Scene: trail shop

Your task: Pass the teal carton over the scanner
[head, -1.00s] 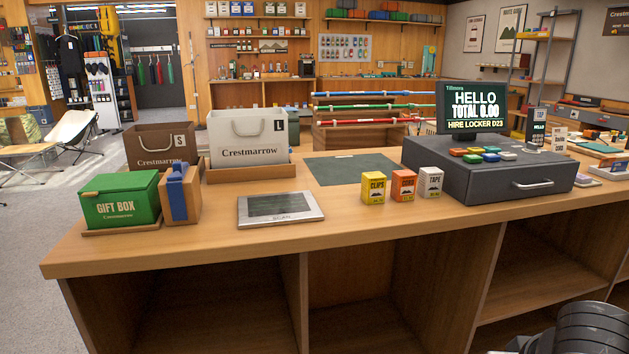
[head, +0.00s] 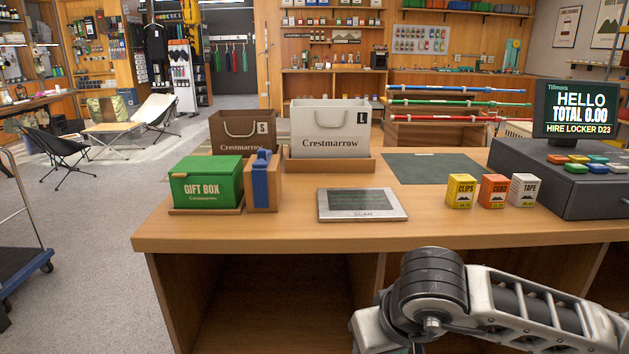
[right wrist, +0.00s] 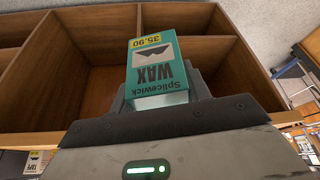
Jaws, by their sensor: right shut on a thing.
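The teal carton (right wrist: 157,70), marked WAX with a yellow 35.90 label, shows in the right wrist view. My right gripper (right wrist: 160,95) is shut on it, and the carton appears upside down there. In the head view my right arm is in front of the counter at the lower right, and its gripper and the carton are out of sight. The scanner (head: 362,204) is a flat silver plate with a dark window, marked SCAN, on the counter near its front edge. Nothing lies on it. My left gripper is in neither view.
The counter (head: 290,228) also holds a green gift box (head: 205,183), a blue-and-wood holder (head: 262,182), two bags, small CLIPS (head: 460,191), CORD (head: 493,191) and TAPE (head: 523,190) cartons, and the till (head: 560,180). Open shelves lie below. The counter is clear in front of the scanner.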

